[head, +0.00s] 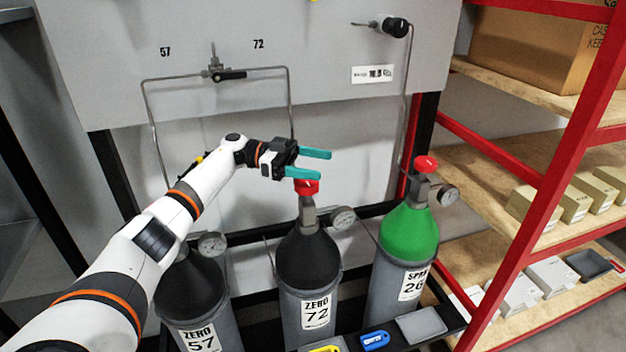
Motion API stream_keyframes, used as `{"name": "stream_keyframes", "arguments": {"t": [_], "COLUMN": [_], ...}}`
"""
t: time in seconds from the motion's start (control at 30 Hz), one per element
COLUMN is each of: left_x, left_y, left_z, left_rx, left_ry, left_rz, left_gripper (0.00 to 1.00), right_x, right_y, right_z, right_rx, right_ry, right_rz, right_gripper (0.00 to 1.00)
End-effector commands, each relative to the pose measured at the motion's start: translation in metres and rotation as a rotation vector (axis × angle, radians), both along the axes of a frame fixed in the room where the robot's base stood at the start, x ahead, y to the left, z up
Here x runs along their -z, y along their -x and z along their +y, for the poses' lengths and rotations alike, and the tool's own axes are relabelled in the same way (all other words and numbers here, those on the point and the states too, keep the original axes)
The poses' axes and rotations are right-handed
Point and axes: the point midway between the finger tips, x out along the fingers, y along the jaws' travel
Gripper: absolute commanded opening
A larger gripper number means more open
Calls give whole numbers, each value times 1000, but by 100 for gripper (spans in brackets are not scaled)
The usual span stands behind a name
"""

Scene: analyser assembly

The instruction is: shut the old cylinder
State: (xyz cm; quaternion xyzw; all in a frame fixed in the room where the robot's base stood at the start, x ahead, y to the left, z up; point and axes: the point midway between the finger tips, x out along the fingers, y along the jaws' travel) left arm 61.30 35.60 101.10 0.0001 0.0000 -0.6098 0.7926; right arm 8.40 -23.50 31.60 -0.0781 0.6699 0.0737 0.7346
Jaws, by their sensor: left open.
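My left gripper (315,164) is open, with its two teal fingers apart, just above the red valve knob (306,188) of the middle cylinder. That cylinder (307,262) is dark-topped and labelled ZERO 72. The left cylinder (192,285) is dark-topped and labelled ZERO 57; my arm hides its valve. The right cylinder (409,236) has a green shoulder, a SPAN label and a red knob (426,164). Above, the panel bears the numbers 57 and 72 with a black changeover lever (230,75) between them, its handle pointing right towards 72. My right gripper is not in view.
Gauges stand beside the cylinder necks, one at the middle cylinder (343,218). Thin pipes run down from the panel (120,40). A red-framed shelf (545,200) with boxes stands at the right. A blue tag (375,340) and a grey tray (420,326) lie in front.

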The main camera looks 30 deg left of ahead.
Motion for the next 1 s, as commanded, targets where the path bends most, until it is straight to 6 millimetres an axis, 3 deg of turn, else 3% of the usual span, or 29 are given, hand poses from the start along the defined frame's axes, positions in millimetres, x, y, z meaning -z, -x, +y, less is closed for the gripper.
{"name": "stream_keyframes", "arguments": {"t": [0.1,0.3,1.0], "left_x": [-22,-39,-40], "left_y": [0,0,0], "left_z": [0,0,0], "left_rx": [0,-1,0], "left_ry": [-1,0,0], "left_rz": [-4,0,0], "left_gripper": [73,73,73], "right_x": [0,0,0], "right_y": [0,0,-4], "right_z": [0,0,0], "right_rx": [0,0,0], "right_ry": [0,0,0], "right_rz": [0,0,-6], "right_gripper": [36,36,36]}}
